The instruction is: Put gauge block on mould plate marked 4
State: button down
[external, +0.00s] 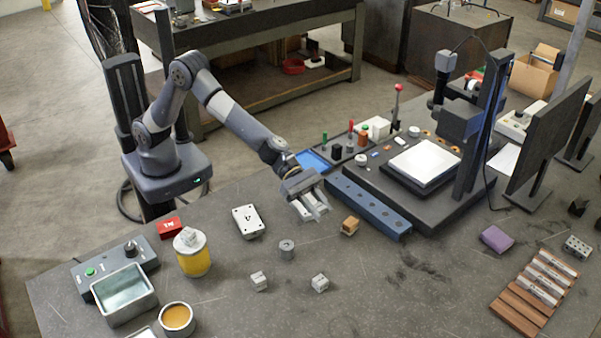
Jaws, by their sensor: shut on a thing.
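My gripper (313,211) is over the table, pointing down, left of the long blue bar. It is shut on a small pale metal piece, which I take to be the gauge block; the fingers hide most of it and its outline is hard to tell. The mould plate (241,218) is a white rectangular plate with dark corner holes and a dark mark that looks like a 4. It lies flat on the table, left of my gripper and apart from it. Nothing rests on it.
An orange-brown block (350,226) and a grey round piece (286,249) lie near my gripper. Two pale cubes (259,281) (320,283) sit nearer the front. A yellow jar (194,261) and a red block (171,227) stand left of the plate. The blue bar (368,206) is at right.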

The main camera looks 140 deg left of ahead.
jog(key=s+d+r+m+h+b, duration=0.25)
jog(key=s+d, duration=0.25)
jog(key=s, duration=0.5)
jog(key=m+g+h+b, duration=0.1)
jog(key=m+h+b, duration=0.1)
jog(key=h+b, duration=0.1)
send_over(242, 212)
notch_tip(242, 212, down, 5)
jog(key=shift+r, duration=0.2)
jog(key=shift+f, duration=2.2)
jog(key=shift+f, duration=0.2)
jog(key=c, duration=1.1)
grip_release()
jog(key=shift+r, duration=0.1)
